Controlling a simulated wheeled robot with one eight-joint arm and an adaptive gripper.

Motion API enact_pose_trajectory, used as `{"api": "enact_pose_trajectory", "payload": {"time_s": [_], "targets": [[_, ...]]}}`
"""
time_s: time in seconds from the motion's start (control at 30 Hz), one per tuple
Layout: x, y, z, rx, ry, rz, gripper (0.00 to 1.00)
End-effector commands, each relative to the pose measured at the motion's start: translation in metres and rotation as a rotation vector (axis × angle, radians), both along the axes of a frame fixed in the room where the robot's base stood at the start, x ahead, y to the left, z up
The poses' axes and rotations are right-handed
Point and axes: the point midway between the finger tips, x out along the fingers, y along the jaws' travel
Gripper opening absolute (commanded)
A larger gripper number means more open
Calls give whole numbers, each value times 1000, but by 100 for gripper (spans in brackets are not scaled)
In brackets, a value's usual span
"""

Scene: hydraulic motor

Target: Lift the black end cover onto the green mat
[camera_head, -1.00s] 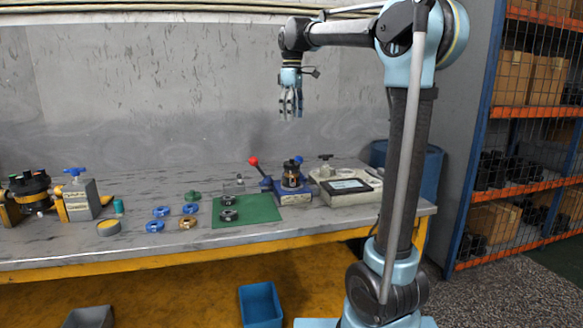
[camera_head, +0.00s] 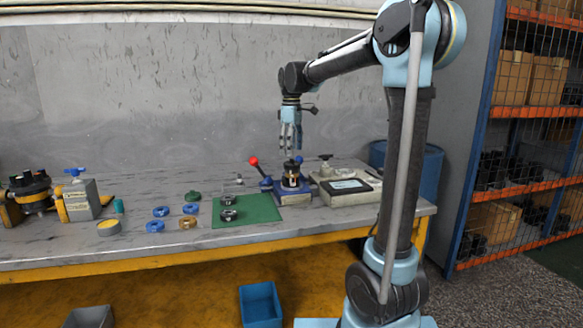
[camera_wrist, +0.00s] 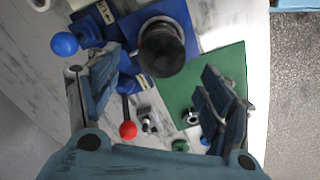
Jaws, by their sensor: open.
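The black end cover (camera_head: 291,166) appears to be the dark round top of the motor assembly, which stands upright in a blue fixture (camera_head: 297,196) on the bench. In the wrist view the black cover (camera_wrist: 162,48) is seen from above as a dark disc. The green mat (camera_head: 264,208) lies flat just left of the fixture; it also shows in the wrist view (camera_wrist: 222,65). My gripper (camera_head: 291,149) is open and empty, pointing down just above the cover. In the wrist view its fingers (camera_wrist: 163,85) are spread apart, with the cover off-centre toward the top.
Dark rings (camera_head: 228,214) lie on the mat's left side. A red-knobbed lever (camera_head: 254,161) rises left of the fixture. A pale case with a screen (camera_head: 350,186) stands to its right. Blue rings (camera_head: 155,226) and a brass ring (camera_head: 187,222) lie left of the mat.

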Motion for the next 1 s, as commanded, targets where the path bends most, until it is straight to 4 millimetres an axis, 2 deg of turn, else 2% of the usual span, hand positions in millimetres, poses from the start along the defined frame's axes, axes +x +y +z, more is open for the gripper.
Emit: {"api": "enact_pose_trajectory", "payload": {"time_s": [0.33, 0.67, 0.9, 0.93, 1.0], "targets": [[-1, -2, -43, 0, 0, 0, 73], [-1, -2, -49, 0, 0, -1, 73], [-1, -2, -49, 0, 0, -1, 21], [-1, -2, -49, 0, 0, -1, 18], [-1, -2, -49, 0, 0, -1, 18]]}}
